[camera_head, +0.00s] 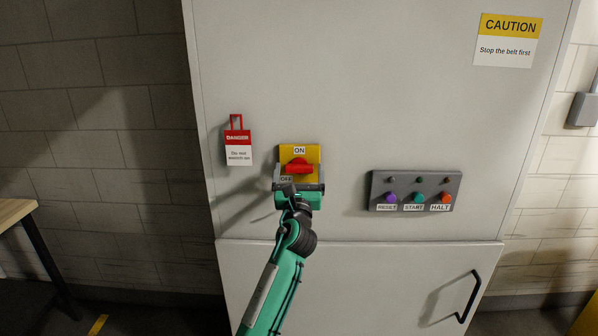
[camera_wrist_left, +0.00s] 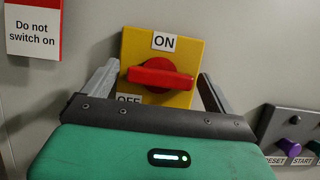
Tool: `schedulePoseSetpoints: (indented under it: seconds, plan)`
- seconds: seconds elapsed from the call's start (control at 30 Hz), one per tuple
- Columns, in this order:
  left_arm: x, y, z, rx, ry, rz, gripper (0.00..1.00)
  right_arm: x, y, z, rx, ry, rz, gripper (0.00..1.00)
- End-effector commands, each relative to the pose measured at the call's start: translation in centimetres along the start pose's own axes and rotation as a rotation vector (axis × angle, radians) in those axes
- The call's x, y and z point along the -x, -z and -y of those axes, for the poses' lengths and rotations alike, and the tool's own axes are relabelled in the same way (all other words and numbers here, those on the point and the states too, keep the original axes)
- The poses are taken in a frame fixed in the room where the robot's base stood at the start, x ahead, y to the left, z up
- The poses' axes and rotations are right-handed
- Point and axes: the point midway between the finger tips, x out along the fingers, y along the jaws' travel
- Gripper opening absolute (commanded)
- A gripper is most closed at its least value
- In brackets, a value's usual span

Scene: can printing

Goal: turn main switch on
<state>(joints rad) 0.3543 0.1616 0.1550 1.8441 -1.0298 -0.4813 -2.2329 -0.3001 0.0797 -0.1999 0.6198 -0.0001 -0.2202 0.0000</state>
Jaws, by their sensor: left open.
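The main switch is a red rotary knob (camera_head: 298,166) on a yellow plate (camera_head: 313,153) fixed to the grey cabinet. The plate has an ON label above the knob and an OFF label at its lower left. In the left wrist view the red handle (camera_wrist_left: 160,76) lies roughly level, pointing right. My left gripper (camera_head: 299,180) is in front of the plate's lower part, green with grey fingers. In the left wrist view its open fingers (camera_wrist_left: 160,88) stand on either side of the knob. I cannot tell whether they touch it. My right gripper is not in view.
A red and white danger tag (camera_head: 238,146) reading "Do not switch on" hangs left of the switch. A grey button panel (camera_head: 415,191) with RESET, START and HALT is to the right. A caution sign (camera_head: 508,40) is at upper right. A black door handle (camera_head: 468,297) is below.

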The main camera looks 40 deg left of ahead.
Motion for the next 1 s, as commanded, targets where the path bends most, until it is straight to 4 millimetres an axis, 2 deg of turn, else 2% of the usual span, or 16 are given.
schedulePoseSetpoints:
  seconds: [0.17,0.27,0.4,0.43,0.77,1.0]
  plan:
    - [0.0,0.0,0.0,0.000,0.000,0.000,0.90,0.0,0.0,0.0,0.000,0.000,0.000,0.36]
    - [0.0,0.0,0.0,0.000,0.000,0.000,0.74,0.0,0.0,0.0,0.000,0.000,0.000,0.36]
    - [0.0,0.0,0.0,0.000,0.000,0.000,0.47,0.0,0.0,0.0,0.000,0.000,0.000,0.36]
    - [0.0,0.0,0.0,0.000,0.000,0.000,0.45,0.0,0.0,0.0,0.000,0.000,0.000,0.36]
    - [0.1,0.2,0.1,0.044,-0.017,-0.001,0.45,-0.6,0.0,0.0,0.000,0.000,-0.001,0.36]
    - [0.2,0.3,0.2,0.181,-0.075,-0.001,0.45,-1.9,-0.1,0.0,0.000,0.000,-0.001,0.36]
